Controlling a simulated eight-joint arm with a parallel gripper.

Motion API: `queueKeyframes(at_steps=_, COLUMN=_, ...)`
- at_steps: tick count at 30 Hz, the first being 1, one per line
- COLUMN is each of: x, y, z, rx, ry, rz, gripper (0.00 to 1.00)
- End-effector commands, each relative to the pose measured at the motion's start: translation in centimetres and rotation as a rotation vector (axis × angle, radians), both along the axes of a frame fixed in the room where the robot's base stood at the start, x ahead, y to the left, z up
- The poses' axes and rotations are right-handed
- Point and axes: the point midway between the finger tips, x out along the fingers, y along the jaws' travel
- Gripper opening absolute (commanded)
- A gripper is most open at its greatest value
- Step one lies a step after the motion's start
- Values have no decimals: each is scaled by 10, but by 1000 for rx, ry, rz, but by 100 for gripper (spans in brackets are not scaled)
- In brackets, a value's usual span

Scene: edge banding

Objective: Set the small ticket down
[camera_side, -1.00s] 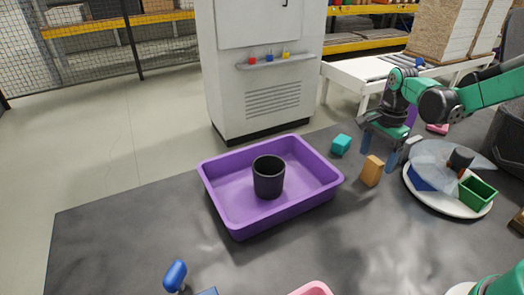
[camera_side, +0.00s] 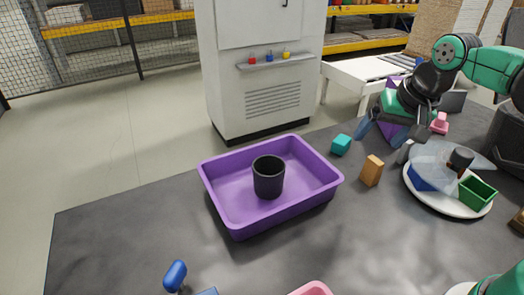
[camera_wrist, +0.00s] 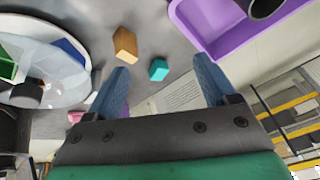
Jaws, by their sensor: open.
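My gripper (camera_side: 382,146) is open above the dark table, near the orange block and teal cube. In the wrist view its two blue fingers (camera_wrist: 161,65) are spread wide with nothing held between them.
A purple tray (camera_side: 222,222) holding a black cup (camera_side: 268,178) is left of the blocks. A white plate (camera_side: 440,206) with a clear cover (camera_side: 440,158), a blue piece and a green box (camera_side: 477,194) is at right. The front middle table is largely clear.

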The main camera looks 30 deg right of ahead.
Motion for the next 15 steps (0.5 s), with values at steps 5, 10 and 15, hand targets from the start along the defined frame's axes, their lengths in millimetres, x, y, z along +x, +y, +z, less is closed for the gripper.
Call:
queueKeyframes(at_steps=5, x=-18, y=24, z=-9, rx=-156, ry=-146, rz=363, gripper=78)
queueKeyframes(at_steps=10, x=-23, y=31, z=-13, rx=-230, ry=-203, rz=499, gripper=78)
queueKeyframes(at_steps=15, x=-23, y=32, z=-13, rx=-237, ry=-207, rz=511, gripper=78)
